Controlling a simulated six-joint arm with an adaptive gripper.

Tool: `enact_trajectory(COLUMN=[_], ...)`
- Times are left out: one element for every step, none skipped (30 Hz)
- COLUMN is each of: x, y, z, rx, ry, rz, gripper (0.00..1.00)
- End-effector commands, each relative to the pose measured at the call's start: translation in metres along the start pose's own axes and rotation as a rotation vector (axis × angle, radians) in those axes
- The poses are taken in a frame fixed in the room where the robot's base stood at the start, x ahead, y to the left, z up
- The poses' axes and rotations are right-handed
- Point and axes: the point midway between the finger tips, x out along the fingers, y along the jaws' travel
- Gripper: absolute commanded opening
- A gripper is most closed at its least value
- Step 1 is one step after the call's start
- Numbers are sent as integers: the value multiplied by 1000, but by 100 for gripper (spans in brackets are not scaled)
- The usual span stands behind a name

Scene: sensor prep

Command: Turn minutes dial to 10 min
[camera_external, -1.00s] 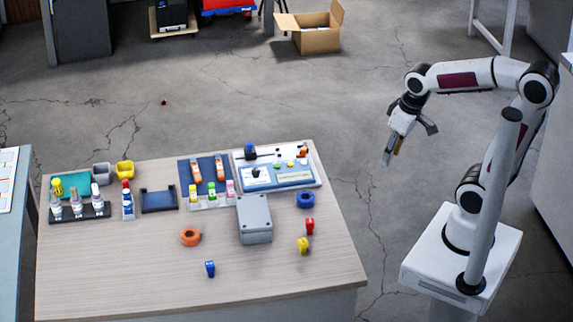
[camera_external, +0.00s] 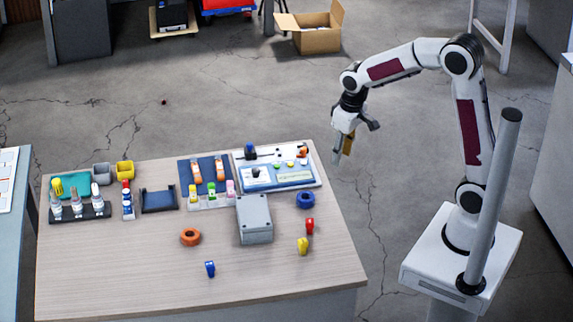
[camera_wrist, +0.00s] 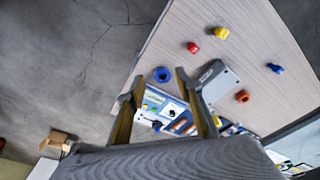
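The control panel (camera_external: 290,178) is a blue and white unit at the back right of the table. It has a small dark dial (camera_external: 256,172) on a white face, coloured buttons and a pale label. I cannot read the dial's marks or setting. My gripper (camera_external: 357,143) is in the air to the right of the panel, beyond the table's right edge, touching nothing. In the wrist view my gripper (camera_wrist: 160,80) has its two fingers apart with nothing between them. The panel (camera_wrist: 160,103) shows between the fingers, partly hidden by them.
A grey box (camera_external: 255,220) stands in front of the panel. A blue ring (camera_external: 306,200), red piece (camera_external: 310,226), yellow piece (camera_external: 303,245), orange ring (camera_external: 190,236) and blue piece (camera_external: 210,268) lie nearby. Bottles and bins fill the back left. The table's front is mostly clear.

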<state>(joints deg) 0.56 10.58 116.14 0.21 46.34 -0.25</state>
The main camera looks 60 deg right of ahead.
Motion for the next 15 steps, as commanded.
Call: enact_trajectory(x=[8,12,18,22,26,32,36,40,47,51,56,62,67,72,78], y=[0,0,0,0,0,1,1,1,1,1,1,1,1,1,1], z=[-8,-13,-19,-24,-28,-35,-40,-45,-50,-56,-60,-66,-71,-76,-82], rx=[0,0,0,0,0,0,0,0,0,0,0,0,0,0,0], ry=[-5,-8,-8,-9,-10,-9,-10,-9,-10,-9,-9,-8,-7,-6,-3], rz=[0,0,0,0,0,0,-1,-1,-1,-1,-1,-1,-1,-1,-1], gripper=[35,35,35,35,35,35,35,35,35,35,35,35,35,35,35])
